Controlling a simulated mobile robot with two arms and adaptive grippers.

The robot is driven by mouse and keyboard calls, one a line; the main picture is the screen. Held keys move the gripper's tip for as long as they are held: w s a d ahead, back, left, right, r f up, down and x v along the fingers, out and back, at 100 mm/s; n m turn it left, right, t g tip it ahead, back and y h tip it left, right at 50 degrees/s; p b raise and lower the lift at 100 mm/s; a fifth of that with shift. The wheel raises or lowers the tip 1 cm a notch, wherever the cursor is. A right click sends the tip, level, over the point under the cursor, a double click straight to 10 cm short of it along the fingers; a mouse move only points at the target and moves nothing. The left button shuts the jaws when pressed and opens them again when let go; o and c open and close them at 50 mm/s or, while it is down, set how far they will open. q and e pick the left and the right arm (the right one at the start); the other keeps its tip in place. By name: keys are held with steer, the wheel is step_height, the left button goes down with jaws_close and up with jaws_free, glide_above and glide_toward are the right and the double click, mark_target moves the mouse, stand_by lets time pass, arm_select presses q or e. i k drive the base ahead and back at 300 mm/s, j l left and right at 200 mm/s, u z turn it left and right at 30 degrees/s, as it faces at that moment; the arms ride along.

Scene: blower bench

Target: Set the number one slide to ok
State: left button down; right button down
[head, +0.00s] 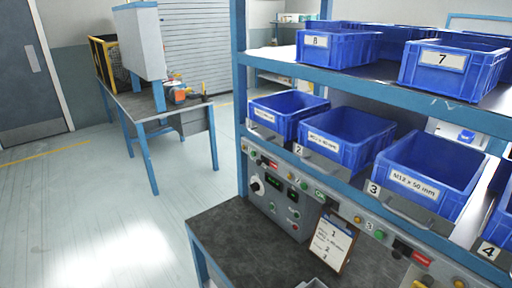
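A grey rail runs along the front of the lower shelf, under the blue bins, and carries small slides with coloured faces. The leftmost slide (267,162), below the first bin (287,113), shows a red face; I take it as number one, its lettering too small to read. The slide below bin 2 (320,194) shows green. A further slide (410,252) below bin 3 (411,187) shows red. Neither of my grippers is in view.
A grey control box (256,187) with a knob and displays sits under the rail. A clipboard (332,243) leans on the dark bench top (235,235). Blue uprights (241,90) frame the shelves. Another table (185,119) stands behind at left; the floor between is clear.

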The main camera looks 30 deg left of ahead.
mark_target(264, 159)
steer(key=i+j, duration=0.1)
steer(key=j, duration=0.75)
steer(key=i+j+z, duration=0.1)
steer(key=j, duration=0.35)
